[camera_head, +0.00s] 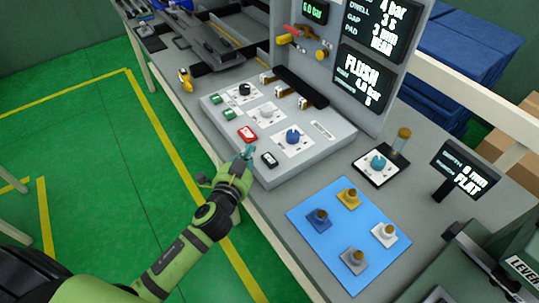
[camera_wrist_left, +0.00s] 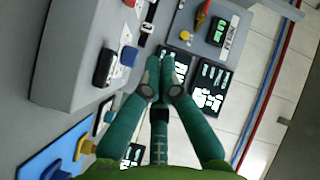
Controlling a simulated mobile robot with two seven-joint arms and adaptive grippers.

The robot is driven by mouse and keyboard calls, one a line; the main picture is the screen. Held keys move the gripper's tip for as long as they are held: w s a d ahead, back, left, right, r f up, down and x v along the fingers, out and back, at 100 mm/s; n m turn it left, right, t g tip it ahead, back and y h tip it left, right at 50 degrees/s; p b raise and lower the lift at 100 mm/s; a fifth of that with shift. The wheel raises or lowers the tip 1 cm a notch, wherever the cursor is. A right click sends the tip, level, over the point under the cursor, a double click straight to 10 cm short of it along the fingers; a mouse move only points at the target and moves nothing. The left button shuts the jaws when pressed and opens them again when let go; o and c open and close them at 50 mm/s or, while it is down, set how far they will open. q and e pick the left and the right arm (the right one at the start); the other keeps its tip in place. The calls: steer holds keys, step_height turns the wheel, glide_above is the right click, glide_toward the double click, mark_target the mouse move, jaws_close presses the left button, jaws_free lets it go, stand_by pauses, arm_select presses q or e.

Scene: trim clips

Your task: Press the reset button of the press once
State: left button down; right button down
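The press control panel (camera_head: 330,155) is a grey sloped box on the bench. It carries two green buttons (camera_head: 228,113), a red-framed rectangular switch (camera_head: 247,134), a black rectangular switch (camera_head: 269,159), a blue knob (camera_head: 293,137) and other knobs. The labels are too small to read, so I cannot tell which is the reset button. My left gripper (camera_head: 249,153) is at the panel's front edge, beside the black and red-framed switches; contact cannot be told. In the left wrist view its teal fingers (camera_wrist_left: 161,68) are together and empty, with the black switch (camera_wrist_left: 104,67) to their left. My right gripper is out of view.
A blue mat (camera_head: 330,245) with several knob-like pieces lies right of the panel. A teal knob on a plate (camera_head: 378,163) and a small display (camera_head: 466,169) stand behind it. Upright display screens (camera_head: 365,78) rise behind the panel. The green floor in front is clear.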

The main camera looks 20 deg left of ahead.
arm_select(q)
steer(key=w+d+r+m+t+h, duration=0.1)
steer(key=d+r+m+h, duration=0.2)
steer(key=r+m, duration=0.15)
steer(key=w+d+r+m+t+h, duration=0.1)
steer(key=d+r+m+t+h, duration=0.1)
steer(key=d+r+m+h, duration=0.3)
steer(key=d+r+m+g+h, duration=0.3)
steer(key=d+r+m+h, duration=0.1)
steer(key=r+m, duration=0.15)
steer(key=m+g+y+p, duration=0.2)
steer(key=m+g+y, duration=0.6)
steer(key=m, duration=0.5)
glide_above(267, 160)
step_height(267, 160, down, 8)
steer(key=shift+d, duration=0.1)
steer(key=shift+f+h, duration=0.15)
steer(key=shift+h, duration=0.15)
